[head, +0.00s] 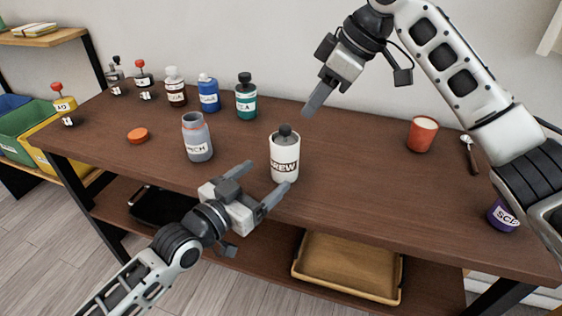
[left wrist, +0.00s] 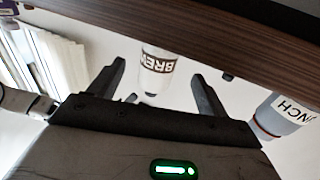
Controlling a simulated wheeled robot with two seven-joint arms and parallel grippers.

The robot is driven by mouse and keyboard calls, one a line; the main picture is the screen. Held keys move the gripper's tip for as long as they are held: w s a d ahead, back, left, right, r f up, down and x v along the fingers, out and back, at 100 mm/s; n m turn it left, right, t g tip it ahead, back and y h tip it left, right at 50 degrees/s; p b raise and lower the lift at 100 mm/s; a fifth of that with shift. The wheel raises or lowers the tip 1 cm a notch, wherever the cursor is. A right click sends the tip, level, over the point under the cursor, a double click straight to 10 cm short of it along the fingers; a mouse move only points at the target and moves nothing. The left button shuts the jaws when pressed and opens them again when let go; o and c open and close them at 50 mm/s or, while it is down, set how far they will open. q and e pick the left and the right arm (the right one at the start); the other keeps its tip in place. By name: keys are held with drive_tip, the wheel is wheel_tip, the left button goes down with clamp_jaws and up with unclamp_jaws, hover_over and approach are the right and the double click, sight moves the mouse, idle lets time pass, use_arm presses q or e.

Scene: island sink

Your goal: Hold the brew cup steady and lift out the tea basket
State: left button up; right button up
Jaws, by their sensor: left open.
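The white brew cup (head: 284,170) stands upright on the brown table near its front edge, with "BREW" on its side. The dark knob and top of the tea basket (head: 286,133) show at the cup's mouth; its lower part is hidden inside. My left gripper (head: 267,176) is open at the table's front edge, its fingers pointing at the cup. In the left wrist view the cup (left wrist: 157,65) appears upside down between the spread fingers (left wrist: 161,80), without visible contact. My right gripper (head: 311,104) hangs above and behind the cup, fingers overlapping in this view.
A grey bottle (head: 197,140) stands left of the cup, with an orange lid (head: 137,135) farther left. Several bottles line the back. A terracotta cup (head: 422,134), a spoon (head: 469,152) and a purple jar (head: 502,216) are right. The table between is clear.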

sight(276, 167)
use_arm(q)
drive_tip(key=x, duration=0.7)
drive_tip(key=shift+w+d, duration=0.2)
drive_tip(key=shift+w, duration=0.05)
drive_tip(key=c, duration=1.1)
